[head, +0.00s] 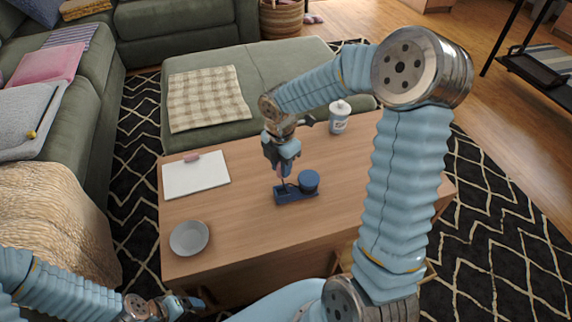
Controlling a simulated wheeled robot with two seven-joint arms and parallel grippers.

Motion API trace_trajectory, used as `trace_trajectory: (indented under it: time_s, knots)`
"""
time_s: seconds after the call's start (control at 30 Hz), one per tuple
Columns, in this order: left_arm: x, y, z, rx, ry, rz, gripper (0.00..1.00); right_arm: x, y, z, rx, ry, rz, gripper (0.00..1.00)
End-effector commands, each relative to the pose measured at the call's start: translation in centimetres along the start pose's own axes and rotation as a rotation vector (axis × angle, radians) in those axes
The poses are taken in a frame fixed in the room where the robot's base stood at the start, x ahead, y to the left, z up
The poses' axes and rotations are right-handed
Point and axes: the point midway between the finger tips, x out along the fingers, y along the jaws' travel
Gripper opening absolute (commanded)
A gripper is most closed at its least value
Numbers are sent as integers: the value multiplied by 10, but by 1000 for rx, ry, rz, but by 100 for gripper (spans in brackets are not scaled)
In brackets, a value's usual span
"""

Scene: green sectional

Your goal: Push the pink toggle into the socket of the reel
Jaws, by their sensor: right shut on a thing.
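The reel is a dark blue drum (309,181) on a flat dark blue base (297,196), standing on the wooden table. My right gripper (282,165) points down above the left end of the base, left of the drum. It is shut on the pink toggle (281,171), of which only a small pinkish part shows between and below the fingers. The socket is too small and covered to make out, so I cannot tell whether the toggle touches it. My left gripper (190,303) is low at the front left, away from the reel; its opening is unclear.
On the table (245,225) are a white clipboard (196,176) with a pinkish clip, a grey bowl (189,238) at the front left and a white bottle (339,117) at the back. The wood between bowl and reel is clear. A green sofa (220,110) borders the far side.

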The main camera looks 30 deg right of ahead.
Motion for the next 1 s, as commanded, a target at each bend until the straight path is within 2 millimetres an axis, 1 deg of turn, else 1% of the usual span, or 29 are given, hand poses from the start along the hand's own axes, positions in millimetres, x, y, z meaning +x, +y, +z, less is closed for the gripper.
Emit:
trace_trajectory:
  time_s: [0.13,0.27,0.47,0.8,1.0]
  knots:
    - [0,0,0,0,0,0,82,0,0,0,0,-1,0,0]
    - [3,-1,0,0,0,0,82,4,0,0,1,0,0,0]
    - [13,-6,0,-2,1,-1,82,19,0,0,1,0,-1,0]
    - [35,-16,0,-5,4,-4,82,53,0,0,2,0,-1,0]
    - [38,-17,0,-6,4,-5,82,59,0,0,1,0,0,0]
